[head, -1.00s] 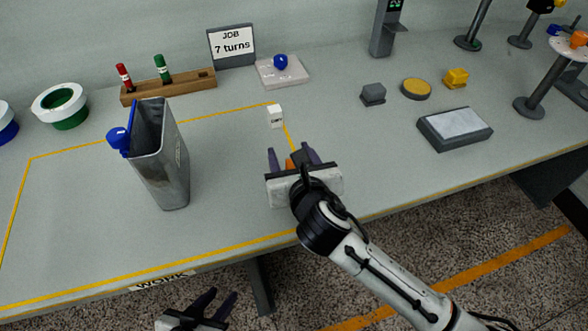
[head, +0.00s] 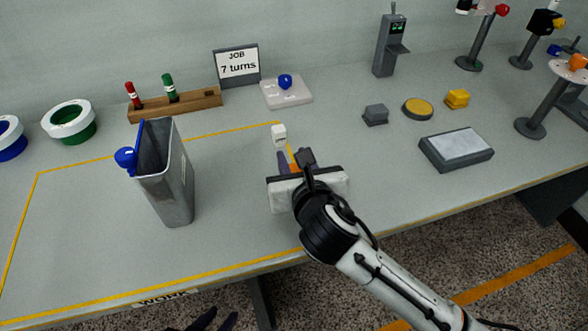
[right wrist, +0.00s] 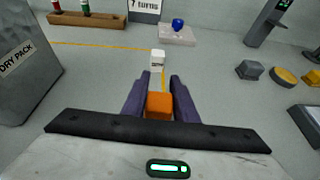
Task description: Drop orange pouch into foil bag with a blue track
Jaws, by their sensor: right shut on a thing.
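The foil bag (head: 178,195) stands upright and open-topped on the left half of the table, with a blue track and slider (head: 126,157) at its top edge. Its side, marked DRY PACK, shows at the left of the right wrist view (right wrist: 25,75). My right gripper (head: 293,163) is right of the bag, low over the table, shut on the orange pouch (right wrist: 159,105). The pouch sits between its two purple fingers; in the head view the gripper mostly hides it. My left gripper (head: 216,321) shows only dark, parted fingertips at the bottom edge, below the table front.
A small white block (head: 279,133) stands just beyond my right fingers. A pen rack (head: 195,104), job sign (head: 237,66) and pale pad with a blue knob (head: 288,95) stand behind. A grey tray (head: 456,150) and spindles are at right. Table between bag and gripper is clear.

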